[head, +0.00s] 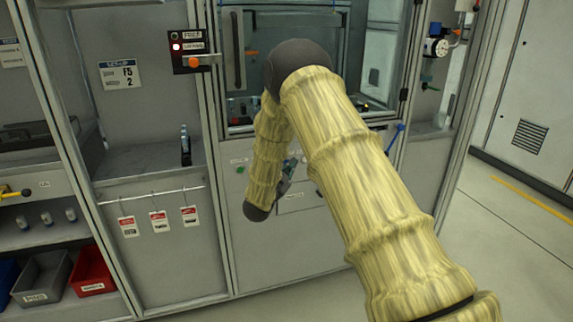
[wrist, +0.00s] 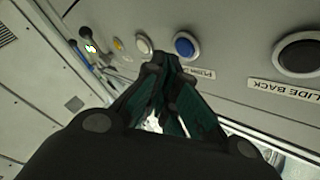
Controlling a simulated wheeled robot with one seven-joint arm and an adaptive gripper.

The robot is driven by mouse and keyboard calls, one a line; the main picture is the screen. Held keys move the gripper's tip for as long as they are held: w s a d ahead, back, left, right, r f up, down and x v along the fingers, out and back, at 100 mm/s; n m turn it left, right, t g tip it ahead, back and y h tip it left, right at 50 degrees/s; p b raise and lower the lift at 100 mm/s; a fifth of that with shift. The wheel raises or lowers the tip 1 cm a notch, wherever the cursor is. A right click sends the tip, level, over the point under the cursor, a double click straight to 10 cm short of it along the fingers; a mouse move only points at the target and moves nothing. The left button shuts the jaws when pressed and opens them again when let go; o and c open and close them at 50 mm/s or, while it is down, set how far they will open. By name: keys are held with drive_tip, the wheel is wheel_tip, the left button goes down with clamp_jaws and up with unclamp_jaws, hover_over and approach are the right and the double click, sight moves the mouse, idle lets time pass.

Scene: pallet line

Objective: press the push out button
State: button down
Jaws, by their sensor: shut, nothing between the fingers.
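In the wrist view a blue button (wrist: 186,45) in a pale ring sits on the grey panel. A label (wrist: 199,73) reading "PUSH" lies just below it, its other part hidden by my gripper. My gripper (wrist: 163,62) is shut and empty, its fingertips just below and left of the blue button, near a white button (wrist: 144,45). I cannot tell whether the tips touch the panel. In the head view my gripper (head: 286,180) is small and partly hidden by my arm, in front of the cabinet's lower panel; the blue button is not visible there.
A large black button (wrist: 300,54) labelled "SLIDE BACK" is right of the blue one. A small yellow button (wrist: 118,44) is further left. In the head view a green button (head: 240,170) is left of my forearm, and a glazed enclosure stands above. Open floor (head: 500,240) lies right.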

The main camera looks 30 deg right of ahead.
drive_tip(key=shift+w, duration=0.1)
idle(0.6)
drive_tip(key=shift+w+d, duration=0.1)
drive_tip(key=shift+w, duration=0.2)
drive_tip(key=shift+w+d, duration=0.1)
drive_tip(key=shift+w, duration=0.35)
idle(0.8)
drive_tip(key=shift+s, duration=0.15)
drive_tip(key=shift+s+a, duration=0.2)
drive_tip(key=shift+s, duration=0.5)
drive_tip(key=s, duration=0.2)
drive_tip(key=s+a+p, duration=0.1)
drive_tip(key=s, duration=0.2)
drive_tip(key=shift+a, duration=0.1)
idle(0.5)
drive_tip(key=shift+w, duration=0.1)
idle(0.5)
